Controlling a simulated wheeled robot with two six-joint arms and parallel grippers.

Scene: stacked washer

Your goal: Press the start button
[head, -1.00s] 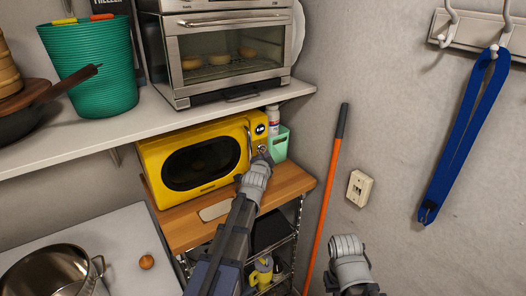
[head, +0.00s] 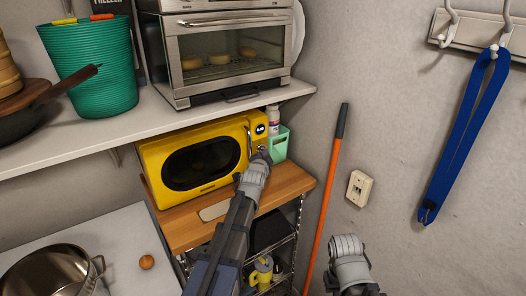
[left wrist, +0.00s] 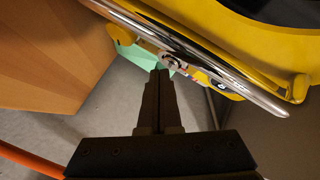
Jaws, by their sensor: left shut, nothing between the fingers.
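The yellow microwave (head: 202,160) stands on a wooden-topped cart, with a dark oval door window and a silver handle (head: 249,141). Its narrow control panel, right of the handle, carries a small lit display (head: 260,129). My left gripper (head: 263,155) is at the lower part of this panel and covers some of it. In the left wrist view the left gripper (left wrist: 160,72) is shut and empty, its tips just short of a round silver control (left wrist: 168,58) beside the handle bar. I cannot tell whether they touch, or make out a start button. Part of my right arm shows; its fingers do not.
A mint-green container (head: 280,144) with a bottle stands close to the microwave's right side. A shelf (head: 130,127) with a toaster oven (head: 232,50) hangs above. An orange pole (head: 326,200) leans against the wall at right. A pot (head: 50,272) stands at lower left.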

